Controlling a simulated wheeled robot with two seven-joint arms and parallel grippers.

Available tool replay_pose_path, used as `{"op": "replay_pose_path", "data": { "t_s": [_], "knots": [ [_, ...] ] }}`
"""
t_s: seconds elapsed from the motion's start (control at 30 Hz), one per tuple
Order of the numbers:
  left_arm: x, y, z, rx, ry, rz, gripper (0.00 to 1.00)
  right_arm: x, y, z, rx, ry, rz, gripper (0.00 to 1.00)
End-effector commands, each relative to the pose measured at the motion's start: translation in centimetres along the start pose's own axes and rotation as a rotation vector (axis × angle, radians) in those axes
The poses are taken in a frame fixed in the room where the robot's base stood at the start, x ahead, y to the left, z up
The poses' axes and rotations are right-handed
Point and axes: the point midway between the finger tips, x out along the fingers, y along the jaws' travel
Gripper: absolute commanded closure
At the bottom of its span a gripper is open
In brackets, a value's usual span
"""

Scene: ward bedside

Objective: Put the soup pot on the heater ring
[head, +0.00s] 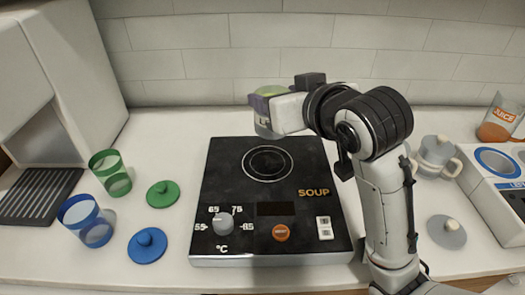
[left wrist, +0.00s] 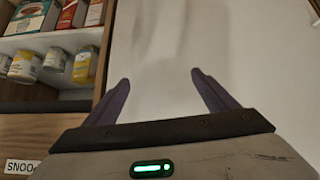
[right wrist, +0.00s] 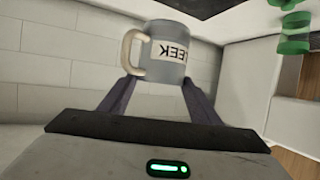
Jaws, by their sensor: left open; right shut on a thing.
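The soup pot is a grey pot (right wrist: 168,52) with a cream handle and a white label that seems to read LEEK. My right gripper (head: 264,112) is shut on it; the label appears upside down in the right wrist view. The heater ring (head: 268,163) is a bare pale circle on the heater plate (head: 225,170). My left gripper (left wrist: 160,85) is open and empty, outside the head view.
A green cup (head: 111,173), blue cup (head: 87,221), green lid (head: 163,194) and blue lid (head: 147,245) are left of the heater. The tiled wall (head: 200,55) stands behind.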

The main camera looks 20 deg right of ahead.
Motion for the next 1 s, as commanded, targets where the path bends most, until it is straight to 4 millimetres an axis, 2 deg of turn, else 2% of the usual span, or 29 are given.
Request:
{"op": "replay_pose_path", "data": {
  "t_s": [0.07,0.17,0.3,0.4,0.73,1.0],
  "knots": [
    [0.1,-0.1,-0.6,0.001,0.011,-0.001,0.17,1.0,-0.3,-0.3,-0.008,-0.003,-0.012,0.76],
    [0.0,-0.1,-0.4,0.000,0.008,-0.001,0.17,1.9,-0.6,1.0,-0.006,-0.013,-0.022,0.76],
    [-0.3,0.1,0.9,-0.004,-0.016,0.001,0.17,2.9,-0.6,3.5,-0.005,-0.012,-0.022,0.76],
    [-0.5,0.2,1.4,-0.005,-0.027,0.002,0.17,3.3,-0.7,4.4,-0.005,-0.008,-0.023,0.76],
    [-0.5,0.2,1.1,-0.004,-0.023,0.002,0.17,4.8,-0.6,8.2,-0.005,-0.009,-0.022,0.76],
    [-0.2,0.1,0.2,-0.001,-0.005,0.001,0.17,5.0,-0.6,8.6,-0.005,-0.004,-0.022,0.76]
  ]
}}
